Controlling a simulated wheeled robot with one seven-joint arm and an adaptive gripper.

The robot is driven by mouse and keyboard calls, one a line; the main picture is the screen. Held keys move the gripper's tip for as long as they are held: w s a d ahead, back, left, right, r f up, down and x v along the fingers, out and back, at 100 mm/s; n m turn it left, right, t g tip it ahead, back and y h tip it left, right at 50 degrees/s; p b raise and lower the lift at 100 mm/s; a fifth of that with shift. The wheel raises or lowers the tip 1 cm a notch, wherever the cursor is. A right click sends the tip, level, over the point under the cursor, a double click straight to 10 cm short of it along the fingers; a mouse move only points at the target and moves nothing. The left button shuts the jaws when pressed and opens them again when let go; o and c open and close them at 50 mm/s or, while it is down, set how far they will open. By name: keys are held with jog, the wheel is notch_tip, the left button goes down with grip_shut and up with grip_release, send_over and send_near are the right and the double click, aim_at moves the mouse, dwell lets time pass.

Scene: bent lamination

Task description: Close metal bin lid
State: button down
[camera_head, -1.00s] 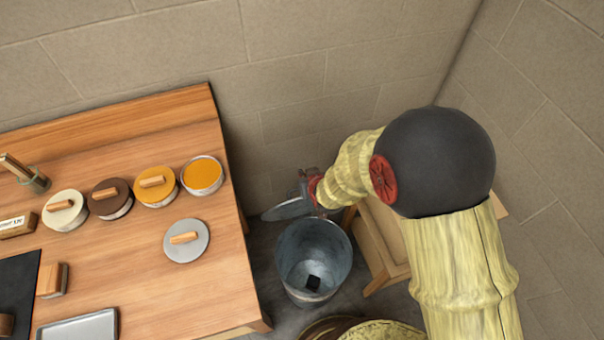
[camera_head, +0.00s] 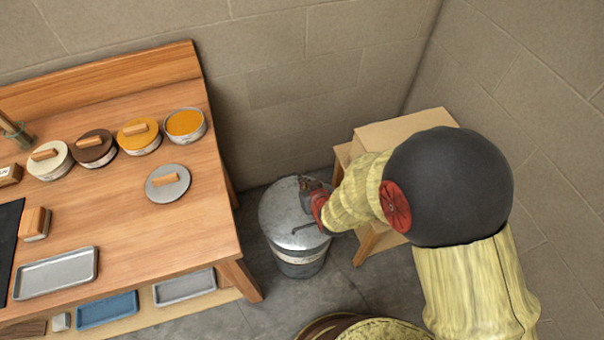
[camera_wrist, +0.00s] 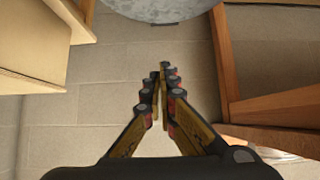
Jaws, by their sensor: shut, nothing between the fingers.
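The metal bin (camera_head: 299,262) stands on the floor to the right of the wooden table. Its round grey lid (camera_head: 283,215) covers the top and looks flat over the rim. My gripper (camera_head: 303,182) is over the right part of the lid; whether it touches the lid cannot be told. In the wrist view my gripper (camera_wrist: 163,72) is shut and empty, its fingertips together. The edge of a round grey metal surface, which looks like the lid (camera_wrist: 160,8), shows at the top of that view, beyond the fingertips.
The wooden table (camera_head: 130,222) on the left holds several round tins and a loose grey lid (camera_head: 168,184). A wooden stool or small cabinet (camera_head: 375,134) stands behind my arm on the right.

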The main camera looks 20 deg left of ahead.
jog(key=b, duration=0.4)
send_over(311, 225)
notch_tip(311, 225, down, 7)
jog(key=f+b, duration=0.1)
jog(key=f, duration=0.1)
jog(key=s+d+f+b, duration=0.1)
jog(key=f, duration=0.2)
jog(key=s+f+b, duration=0.1)
jog(key=f, duration=0.2)
jog(key=shift+d, duration=0.35)
jog(key=shift+s+d+f, duration=0.15)
jog(key=shift+f, duration=0.65)
jog(key=shift+r, duration=0.15)
